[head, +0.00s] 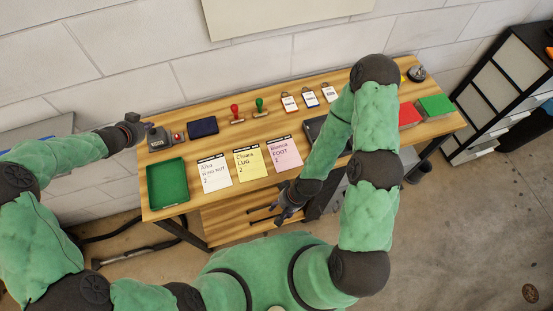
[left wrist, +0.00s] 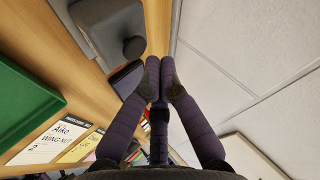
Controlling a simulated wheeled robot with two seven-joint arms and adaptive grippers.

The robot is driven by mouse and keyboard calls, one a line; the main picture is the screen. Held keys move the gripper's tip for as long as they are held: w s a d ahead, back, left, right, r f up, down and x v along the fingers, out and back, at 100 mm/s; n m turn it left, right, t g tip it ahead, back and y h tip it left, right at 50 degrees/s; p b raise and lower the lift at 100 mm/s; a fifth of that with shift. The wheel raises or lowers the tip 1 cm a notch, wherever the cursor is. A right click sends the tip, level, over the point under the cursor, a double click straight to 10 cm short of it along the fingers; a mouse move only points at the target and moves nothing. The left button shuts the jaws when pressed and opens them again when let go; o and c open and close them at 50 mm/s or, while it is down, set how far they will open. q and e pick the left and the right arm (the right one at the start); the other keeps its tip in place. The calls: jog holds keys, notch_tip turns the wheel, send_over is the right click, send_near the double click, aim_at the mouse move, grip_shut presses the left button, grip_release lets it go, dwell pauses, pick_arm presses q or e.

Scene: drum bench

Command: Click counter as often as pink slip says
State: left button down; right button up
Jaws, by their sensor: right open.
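The pink slip (head: 284,152) lies at the right end of a row of three slips and seems to read "Bianca FOOT 2". A grey boxy device (head: 158,139), which looks like the counter, stands at the bench's left end; it also shows with a round knob in the left wrist view (left wrist: 100,30). My left gripper (head: 134,119) is just behind and left of it, apart from it, with fingertips together and empty (left wrist: 160,66). My right gripper (head: 285,211) is open and empty in front of the bench's front edge.
A green tray (head: 167,204), white slip (head: 213,173) and yellow slip (head: 250,163) lie along the front. A small red-topped item (head: 178,136), dark blue pad (head: 203,127), red stamp (head: 235,113), green stamp (head: 259,105) and several tags stand behind. My right arm hides part of the bench.

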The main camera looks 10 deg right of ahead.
aim_at(152, 133)
pick_arm(q)
jog(key=shift+f, duration=0.4)
jog(key=shift+f+b, duration=0.5)
dwell(0.7)
jog(key=shift+r, duration=0.1)
jog(key=shift+r+p, duration=0.9)
jog(key=shift+p, duration=0.1)
jog(key=shift+r, duration=0.1)
notch_tip(152, 133, up, 6)
jog(key=p, duration=0.6)
dwell(1.6)
